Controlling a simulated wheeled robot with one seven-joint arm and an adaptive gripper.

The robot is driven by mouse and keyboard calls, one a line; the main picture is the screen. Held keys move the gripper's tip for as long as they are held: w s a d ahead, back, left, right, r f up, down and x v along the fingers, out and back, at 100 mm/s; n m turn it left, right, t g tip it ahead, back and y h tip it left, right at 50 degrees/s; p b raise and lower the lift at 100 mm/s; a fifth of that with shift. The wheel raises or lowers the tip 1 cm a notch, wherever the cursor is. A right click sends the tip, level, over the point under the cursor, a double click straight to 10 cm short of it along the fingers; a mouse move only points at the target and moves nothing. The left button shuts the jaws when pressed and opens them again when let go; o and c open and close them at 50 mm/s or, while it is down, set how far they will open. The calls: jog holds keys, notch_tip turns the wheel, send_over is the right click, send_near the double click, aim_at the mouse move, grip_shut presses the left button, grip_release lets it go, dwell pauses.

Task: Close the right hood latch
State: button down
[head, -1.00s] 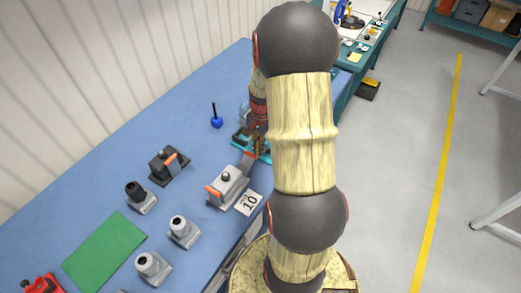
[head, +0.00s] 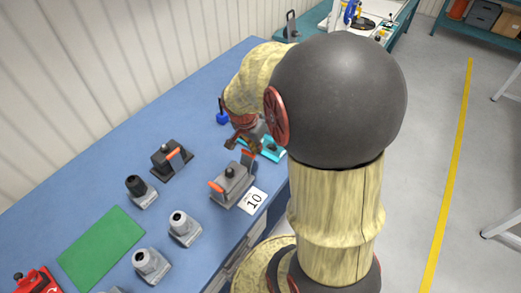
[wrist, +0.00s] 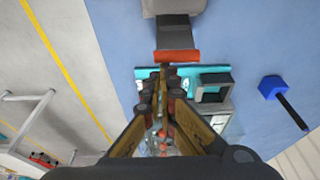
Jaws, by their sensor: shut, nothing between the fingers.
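The grey hood (head: 232,183) with a black knob stands on the blue bench beside a card marked 10. Its left latch (head: 216,187) has an orange end and lies against the hood's left end. Its right latch (head: 247,158) sticks out from the other end as a grey lever with an orange tip. In the wrist view this latch (wrist: 178,54) reaches from the hood toward my fingers. My gripper (head: 241,143) is shut and empty just beyond the orange tip. In the wrist view my fingertips (wrist: 164,74) are close to the tip; I cannot tell whether they touch it.
A teal fixture (head: 273,152) with a grey frame lies close to my gripper. A blue block with a dark rod (wrist: 273,87) stands nearby. A dark hood (head: 167,158), several grey connectors and a green mat (head: 100,248) occupy the near bench.

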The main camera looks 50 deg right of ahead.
aim_at(252, 159)
jog(key=a+h+b, duration=0.2)
jog(key=b, duration=0.1)
jog(key=shift+a+r, duration=0.1)
jog(key=shift+s+a+r+b, duration=0.1)
jog(key=shift+a+r+b, duration=0.1)
jog(key=shift+b, duration=0.4)
jog(key=shift+s+a+r+b, duration=0.1)
jog(key=shift+a+r+b, duration=0.1)
jog(key=shift+a+b, duration=0.7)
jog(key=shift+s+a+b, duration=0.1)
jog(key=shift+a+b, duration=0.15)
jog(key=shift+b, duration=0.05)
